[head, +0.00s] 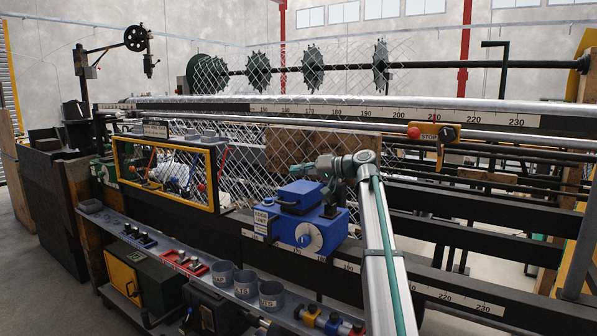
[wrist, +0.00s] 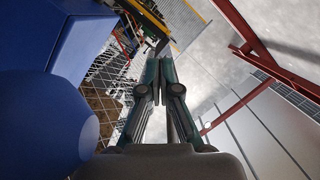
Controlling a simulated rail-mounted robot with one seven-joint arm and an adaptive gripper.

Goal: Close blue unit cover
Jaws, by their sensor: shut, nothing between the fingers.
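The blue unit (head: 318,228) sits on the machine's front rail, with a pale round dial on its front and a label plate at its left. Its blue cover (head: 300,191) is on top and looks raised at an angle, with a dark gap below it; how far open it is, I cannot tell exactly. My gripper (head: 297,170) is just above and behind the cover, pointing left. In the wrist view my gripper (wrist: 158,65) is shut and empty. Large blue surfaces of the unit (wrist: 40,120) fill the left side there, close beside the fingers; contact cannot be told.
Chain-link mesh (head: 245,150) hangs behind the unit. A yellow-framed panel (head: 165,172) stands to the left. A red stop button (head: 414,133) is on the rail at right. Grey cups (head: 246,283) and tools lie on the lower shelf.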

